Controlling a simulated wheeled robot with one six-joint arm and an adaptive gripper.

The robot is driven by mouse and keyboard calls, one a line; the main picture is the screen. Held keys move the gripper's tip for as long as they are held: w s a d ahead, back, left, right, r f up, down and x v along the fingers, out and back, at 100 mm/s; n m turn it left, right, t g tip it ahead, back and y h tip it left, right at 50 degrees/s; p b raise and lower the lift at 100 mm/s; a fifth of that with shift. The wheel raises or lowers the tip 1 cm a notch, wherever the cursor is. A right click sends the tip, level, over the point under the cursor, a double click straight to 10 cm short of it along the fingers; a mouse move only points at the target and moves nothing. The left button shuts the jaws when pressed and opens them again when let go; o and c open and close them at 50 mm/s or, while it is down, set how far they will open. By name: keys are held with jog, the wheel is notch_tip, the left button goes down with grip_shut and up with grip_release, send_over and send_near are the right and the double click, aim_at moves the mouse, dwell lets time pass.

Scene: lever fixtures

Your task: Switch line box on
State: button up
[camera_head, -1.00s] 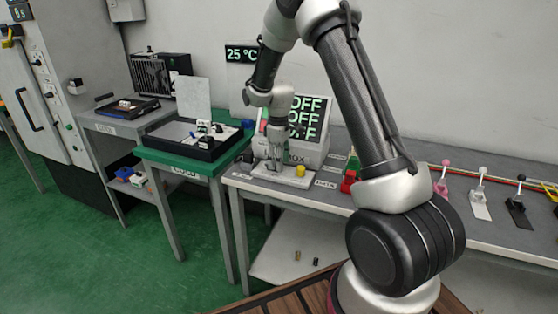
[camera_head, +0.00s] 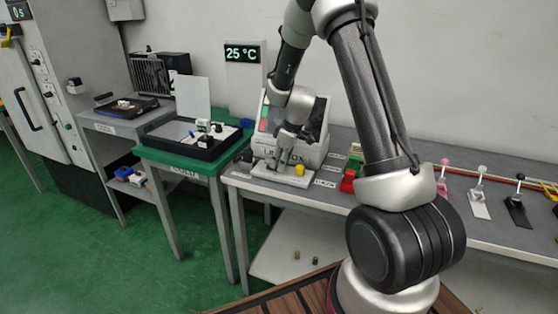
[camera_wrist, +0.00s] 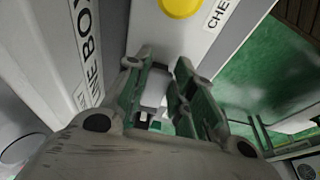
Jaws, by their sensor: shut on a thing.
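The line box (camera_head: 310,157) is a pale box with a sloped display on the grey bench, seen in the head view. My arm hides most of the display, so its words cannot be read. A white base plate with a yellow button (camera_head: 299,170) lies in front of the box. My gripper (camera_head: 279,166) points down over the plate, left of the button. In the wrist view my gripper (camera_wrist: 160,72) has its green-padded fingers shut on a pale lever-like part (camera_wrist: 155,88). The yellow button (camera_wrist: 180,7) and the box's lettering (camera_wrist: 86,52) also show there.
Red and green fixtures (camera_head: 349,178) stand right of the plate. Several levers (camera_head: 479,190) stand further right. A green table (camera_head: 180,161) with a black tray is on the left. A 25 °C display (camera_head: 243,52) hangs on the wall.

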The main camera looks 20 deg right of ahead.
jog(key=shift+s+d+f+t+y, duration=0.15)
jog(key=shift+f+t+y, duration=0.1)
jog(key=shift+t+y, duration=0.35)
jog(key=o, duration=1)
jog(key=v, duration=1.2)
